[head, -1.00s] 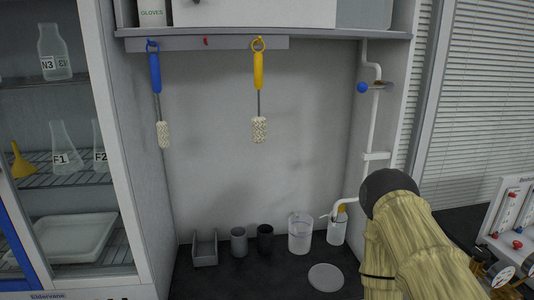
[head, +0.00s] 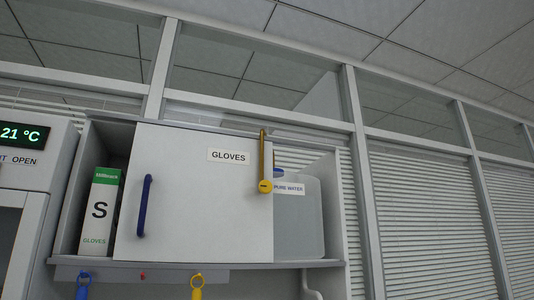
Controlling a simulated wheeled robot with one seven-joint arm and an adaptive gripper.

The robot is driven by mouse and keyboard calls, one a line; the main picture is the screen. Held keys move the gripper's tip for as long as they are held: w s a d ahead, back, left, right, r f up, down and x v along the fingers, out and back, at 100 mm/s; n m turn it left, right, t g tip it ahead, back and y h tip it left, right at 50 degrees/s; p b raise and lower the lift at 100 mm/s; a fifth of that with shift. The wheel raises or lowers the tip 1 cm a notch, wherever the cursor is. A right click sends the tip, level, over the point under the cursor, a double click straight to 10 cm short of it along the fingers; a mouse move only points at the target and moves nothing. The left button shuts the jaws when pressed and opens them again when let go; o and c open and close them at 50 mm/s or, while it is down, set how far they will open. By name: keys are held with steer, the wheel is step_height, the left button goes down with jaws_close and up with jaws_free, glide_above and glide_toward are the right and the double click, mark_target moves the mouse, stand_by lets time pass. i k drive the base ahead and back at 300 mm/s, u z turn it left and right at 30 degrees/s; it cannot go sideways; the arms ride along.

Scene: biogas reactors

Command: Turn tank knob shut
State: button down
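A translucent tank labelled PURE WATER (head: 308,222) stands at the right end of the upper cabinet, partly covered by the white sliding door. A small blue part shows at its top left, half hidden by the door's yellow handle. A white pipe (head: 311,287) comes down below the shelf at the right and leaves the picture at the bottom. No tank knob can be made out in this view. My gripper is not in view.
The white door (head: 192,196) marked GLOVES has a blue handle (head: 145,205) and a yellow handle (head: 265,162). A glove box (head: 101,211) stands at the left. Blue (head: 83,284) and yellow (head: 197,283) brush tops hang below the shelf.

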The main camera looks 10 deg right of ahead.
mark_target(265, 187)
steer(key=z, duration=2.9)
steer(key=k, duration=0.8)
steer(key=u, duration=2.55)
